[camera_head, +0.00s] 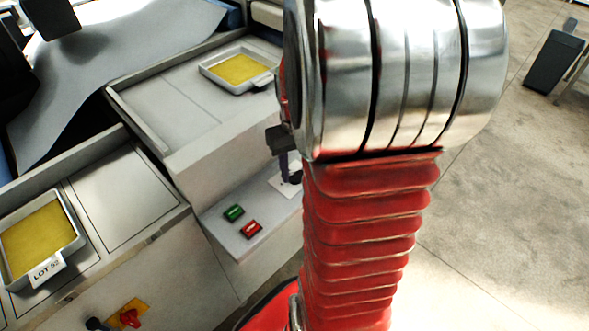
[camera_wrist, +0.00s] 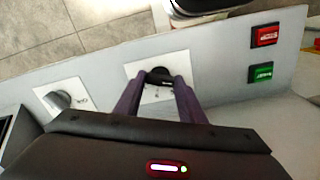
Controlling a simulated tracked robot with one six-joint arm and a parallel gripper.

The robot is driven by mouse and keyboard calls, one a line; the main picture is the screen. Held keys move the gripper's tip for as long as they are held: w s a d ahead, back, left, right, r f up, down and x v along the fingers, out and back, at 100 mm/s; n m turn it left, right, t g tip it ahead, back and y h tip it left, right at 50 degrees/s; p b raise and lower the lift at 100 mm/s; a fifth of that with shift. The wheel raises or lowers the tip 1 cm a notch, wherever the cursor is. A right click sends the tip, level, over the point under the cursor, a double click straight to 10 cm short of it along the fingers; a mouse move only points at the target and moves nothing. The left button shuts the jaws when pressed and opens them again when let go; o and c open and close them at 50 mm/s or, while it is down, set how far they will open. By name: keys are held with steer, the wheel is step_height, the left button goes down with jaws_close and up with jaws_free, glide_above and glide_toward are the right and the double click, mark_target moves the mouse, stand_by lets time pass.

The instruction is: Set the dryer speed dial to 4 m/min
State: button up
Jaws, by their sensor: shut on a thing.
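The speed dial is a black knob (camera_wrist: 160,75) on a white plate (camera_wrist: 136,69) on the grey control panel. In the wrist view my gripper (camera_wrist: 157,82) reaches down to it, and its two purple fingers are shut on the knob. The scale marks on the plate are too small to read, so I cannot tell the setting. In the head view my gripper (camera_head: 290,178) is at the same white plate (camera_head: 278,187), partly hidden behind my red and silver arm.
A green button (camera_head: 234,213) and a red button (camera_head: 251,229) sit beside the plate. A second plate with a grey knob (camera_wrist: 58,100) is on the panel's other side. Yellow-filled trays (camera_head: 68,219) (camera_head: 267,84) rest on the machine. A red switch (camera_head: 130,317) is below.

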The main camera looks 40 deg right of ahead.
steer(key=shift+w+d, duration=0.1)
steer(key=shift+w, duration=0.05)
steer(key=o, duration=1)
steer(key=shift+o, duration=0.2)
step_height(320, 180, up, 14)
steer(key=shift+f, duration=0.15)
stand_by(0.7)
